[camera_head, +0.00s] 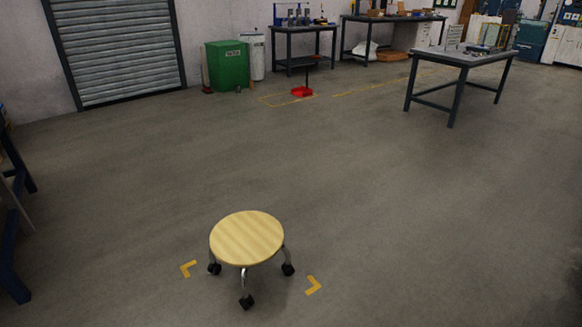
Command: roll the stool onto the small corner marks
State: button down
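The stool (247,238) has a round, light wooden seat and metal legs on black casters. It stands upright on the floor in the lower middle of the head view. One yellow corner mark (188,268) lies just left of its casters. Another yellow corner mark (314,285) lies to the right, a little nearer to me. The stool stands between these two marks. Other marks may be hidden behind the seat or below the picture; I cannot tell. One rear caster is not clearly visible. My gripper is not in view.
A workbench (467,58) stands at the upper right, and a dark table frame (12,220) is at the left edge. A green bin (227,66) and a red dustpan (302,91) are at the back. The floor (400,200) around the stool is clear.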

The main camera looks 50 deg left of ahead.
aim_at(245, 239)
jog(key=u, duration=0.05)
jog(key=i, duration=1.2)
jog(key=u, duration=0.55)
jog(key=i, duration=1.35)
jog(key=u, duration=1.65)
jog(key=i, duration=0.75)
jog(key=u, duration=0.75)
